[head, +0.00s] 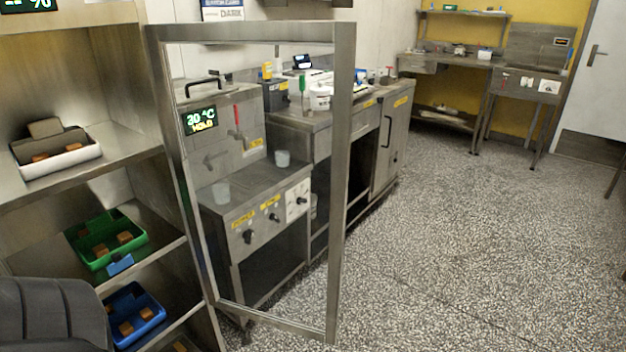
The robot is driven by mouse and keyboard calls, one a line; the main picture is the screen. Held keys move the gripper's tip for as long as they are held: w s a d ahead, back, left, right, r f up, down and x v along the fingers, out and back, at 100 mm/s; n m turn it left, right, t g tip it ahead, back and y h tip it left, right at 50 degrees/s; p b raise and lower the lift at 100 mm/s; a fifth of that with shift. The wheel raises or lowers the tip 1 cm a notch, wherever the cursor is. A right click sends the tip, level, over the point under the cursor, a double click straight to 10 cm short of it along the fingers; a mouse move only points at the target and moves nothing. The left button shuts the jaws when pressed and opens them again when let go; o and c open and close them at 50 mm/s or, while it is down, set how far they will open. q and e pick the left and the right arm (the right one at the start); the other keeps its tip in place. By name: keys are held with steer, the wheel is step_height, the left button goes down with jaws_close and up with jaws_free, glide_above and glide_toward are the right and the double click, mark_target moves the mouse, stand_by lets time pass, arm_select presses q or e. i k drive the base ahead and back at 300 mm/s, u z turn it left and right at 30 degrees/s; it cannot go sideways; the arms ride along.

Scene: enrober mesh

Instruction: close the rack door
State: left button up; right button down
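The rack door (340,180) is a tall metal frame with a clear pane. It stands open, swung out to the right of the rack, its left side at the rack's right edge. The rack (100,180) is a steel cabinet at the left with its front uncovered. Its shelves hold a white tray (62,166), a green tray (128,250) and a blue tray (152,318), each with small brown pieces. Neither of my grippers shows in the head view. A visible handle on the door cannot be made out.
A sink table (535,70) stands at the back. The speckled floor (470,250) right of the door is clear.

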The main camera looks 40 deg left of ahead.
mark_target(342, 33)
steer(key=i, duration=2.7)
steer(key=u, duration=4.1)
steer(key=i, duration=0.5)
steer(key=u, duration=0.55)
steer(key=k, duration=0.7)
steer(key=u, duration=0.25)
